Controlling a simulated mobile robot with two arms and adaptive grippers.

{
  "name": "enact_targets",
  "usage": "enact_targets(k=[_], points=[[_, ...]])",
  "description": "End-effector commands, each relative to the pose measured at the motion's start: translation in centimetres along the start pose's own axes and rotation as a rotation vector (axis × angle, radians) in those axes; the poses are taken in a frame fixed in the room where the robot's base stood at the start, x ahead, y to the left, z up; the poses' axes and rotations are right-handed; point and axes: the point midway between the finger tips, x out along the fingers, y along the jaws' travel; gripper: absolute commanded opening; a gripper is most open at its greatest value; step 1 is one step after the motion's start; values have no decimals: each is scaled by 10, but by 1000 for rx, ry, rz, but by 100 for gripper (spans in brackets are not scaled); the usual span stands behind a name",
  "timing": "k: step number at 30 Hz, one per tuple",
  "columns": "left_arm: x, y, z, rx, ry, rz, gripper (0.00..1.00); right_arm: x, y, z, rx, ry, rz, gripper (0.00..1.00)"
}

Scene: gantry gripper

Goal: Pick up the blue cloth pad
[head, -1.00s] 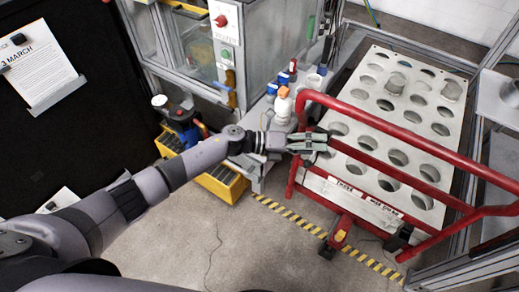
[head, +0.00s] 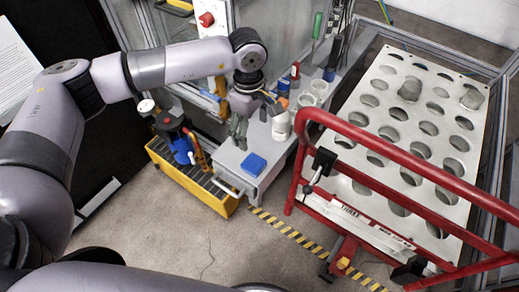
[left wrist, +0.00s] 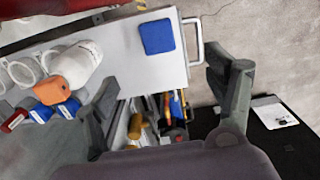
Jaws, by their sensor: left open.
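The blue cloth pad (head: 253,165) lies flat on the near end of the grey bench top (head: 231,158). In the left wrist view the pad (left wrist: 157,37) shows whole, close to the bench's end handle (left wrist: 193,42). My left gripper (head: 253,118) points down over the bench, behind the pad in the head view. In the left wrist view its two fingers (left wrist: 165,100) are wide apart with nothing between them, and the pad lies beyond them. My right gripper does not show.
A white bottle with an orange cap (head: 281,125) stands on the bench right beside my left gripper, with jars and blue-capped items behind. A red cart rail (head: 385,150) rises to the right. A yellow crate (head: 205,185) with a blue tool stands left of the bench.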

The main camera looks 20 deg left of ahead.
Motion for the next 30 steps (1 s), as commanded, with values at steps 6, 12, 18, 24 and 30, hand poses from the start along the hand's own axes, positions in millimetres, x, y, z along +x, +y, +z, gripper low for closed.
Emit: enact_targets(k=[6, 12, 18, 24, 30], points=[[13, -2, -6, 13, 28, -2, 78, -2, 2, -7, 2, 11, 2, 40], [56, -2, -6, 12, 26, -3, 78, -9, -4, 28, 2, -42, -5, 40], [97, -1, -7, 11, 24, -2, 78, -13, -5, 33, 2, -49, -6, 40], [118, 0, -7, 12, 25, 1, 78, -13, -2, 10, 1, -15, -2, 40], [136, 1, -5, 11, 24, -1, 78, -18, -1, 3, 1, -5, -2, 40]])
